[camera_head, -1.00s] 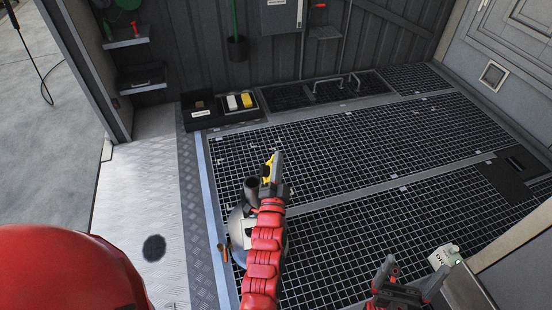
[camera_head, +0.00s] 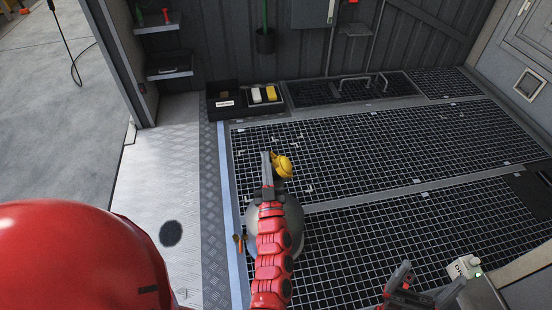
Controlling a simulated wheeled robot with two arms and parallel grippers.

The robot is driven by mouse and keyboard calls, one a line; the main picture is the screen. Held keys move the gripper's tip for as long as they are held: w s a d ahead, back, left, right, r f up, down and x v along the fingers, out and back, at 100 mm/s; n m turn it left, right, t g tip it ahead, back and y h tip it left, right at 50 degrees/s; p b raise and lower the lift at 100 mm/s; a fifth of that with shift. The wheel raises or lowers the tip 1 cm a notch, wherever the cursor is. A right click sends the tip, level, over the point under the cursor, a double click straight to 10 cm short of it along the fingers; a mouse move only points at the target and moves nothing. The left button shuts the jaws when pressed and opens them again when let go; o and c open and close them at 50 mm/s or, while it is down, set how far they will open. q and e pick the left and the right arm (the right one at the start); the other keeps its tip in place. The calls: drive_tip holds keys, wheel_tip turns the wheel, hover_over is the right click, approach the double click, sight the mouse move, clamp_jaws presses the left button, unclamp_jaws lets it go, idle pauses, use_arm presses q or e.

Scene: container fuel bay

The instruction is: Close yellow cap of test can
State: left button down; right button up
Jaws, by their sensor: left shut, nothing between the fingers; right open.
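The test can (camera_head: 294,214) is a grey rounded body standing on the floor grating, mostly hidden behind my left arm. The yellow cap (camera_head: 284,167) shows as a rounded yellow piece just right of my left gripper's fingers. My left gripper (camera_head: 266,157) is shut and empty, its fingers pointing away from me, close beside the cap. I cannot tell whether they touch it, and the can's opening is hidden. My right gripper (camera_head: 432,278) is open and empty at the lower right, well apart from the can.
Small orange-handled tools (camera_head: 239,242) lie left of the can. A black tray (camera_head: 224,102) holding white and yellow blocks stands at the back wall. A small device with a green light (camera_head: 464,267) is near my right gripper. The grating (camera_head: 400,150) beyond the can is clear.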

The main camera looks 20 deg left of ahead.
use_arm(q)
drive_tip(key=s+a+f+n+g+y+b, duration=0.2)
drive_tip(key=f+n, duration=0.6)
drive_tip(key=n, duration=0.5)
drive_tip(key=shift+a+f+n+g+y+b, duration=0.3)
drive_tip(key=shift+a+g+y+b, duration=0.4)
drive_tip(key=shift+a+g+b, duration=0.65)
drive_tip(key=shift+s+d+g, duration=0.1)
drive_tip(key=shift+d+g, duration=0.15)
drive_tip(key=shift+d, duration=0.1)
